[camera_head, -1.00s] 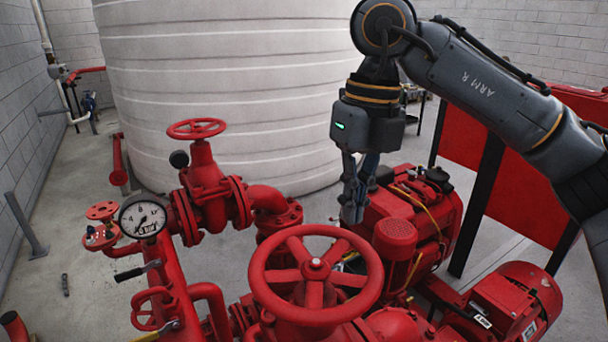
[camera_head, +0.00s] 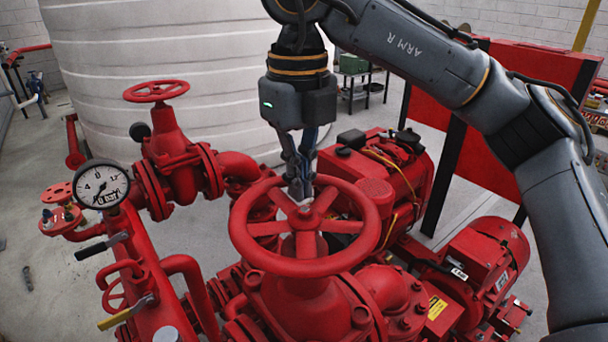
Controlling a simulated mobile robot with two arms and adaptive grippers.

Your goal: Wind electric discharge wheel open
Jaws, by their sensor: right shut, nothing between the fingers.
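A large red handwheel (camera_head: 357,258) with several spokes lies nearly level on top of a red valve body (camera_head: 300,300) in the lower middle. A second, smaller red handwheel (camera_head: 156,91) stands on another valve behind it to the left. No label shows which is the electric discharge wheel. My right gripper (camera_head: 300,197) points down with its fingers shut and empty. Its fingertips are at the far part of the large wheel, in line with the rim and spokes; I cannot tell whether they touch it. My left gripper is not in view.
A pressure gauge (camera_head: 101,186) and a yellow-handled lever (camera_head: 120,315) are at the left. A red engine (camera_head: 385,170) and a red motor (camera_head: 480,260) stand at the right. A large white tank (camera_head: 180,70) fills the back.

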